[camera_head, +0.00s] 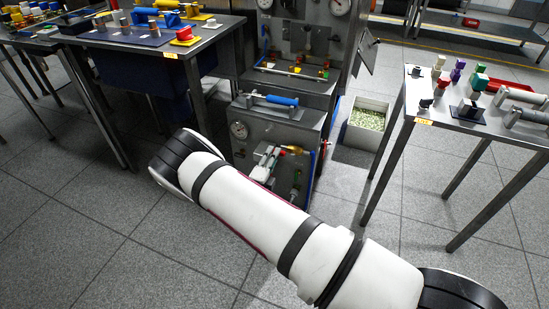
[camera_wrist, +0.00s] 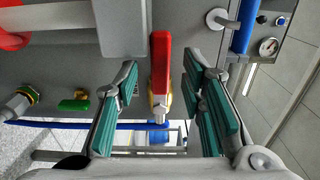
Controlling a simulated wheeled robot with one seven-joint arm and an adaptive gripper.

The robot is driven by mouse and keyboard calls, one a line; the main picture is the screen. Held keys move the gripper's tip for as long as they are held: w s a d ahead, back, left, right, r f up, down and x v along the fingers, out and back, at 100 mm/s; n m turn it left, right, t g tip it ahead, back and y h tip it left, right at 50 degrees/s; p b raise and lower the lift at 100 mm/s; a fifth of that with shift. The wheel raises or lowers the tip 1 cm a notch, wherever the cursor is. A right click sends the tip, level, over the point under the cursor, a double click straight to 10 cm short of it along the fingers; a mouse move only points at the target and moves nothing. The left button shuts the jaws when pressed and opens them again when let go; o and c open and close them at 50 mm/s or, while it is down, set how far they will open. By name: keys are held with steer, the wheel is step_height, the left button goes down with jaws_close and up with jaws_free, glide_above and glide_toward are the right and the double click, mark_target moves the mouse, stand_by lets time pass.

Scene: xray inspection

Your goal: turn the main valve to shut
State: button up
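A valve with a red lever (camera_wrist: 160,62) and brass body stands in the middle of the wrist view. The lever points up in the picture. My gripper (camera_wrist: 161,85) is open, with one teal-padded finger to the left of the lever and one to the right. Gaps show between the lever and both pads. Whether this is the main valve, I cannot tell for sure. In the head view my gripper is not visible; my white arm crosses in front of the low grey cabinet with a pressure gauge (camera_head: 239,130) and pipework.
In the wrist view a green-handled valve (camera_wrist: 75,103) and a brass fitting (camera_wrist: 24,97) are at left, with a red round part (camera_wrist: 12,25) above. In the head view, a right-hand table (camera_head: 447,120) and a white bin (camera_head: 366,124) flank the cabinet.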

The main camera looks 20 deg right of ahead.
steer(key=shift+x, duration=1.1)
jaws_close()
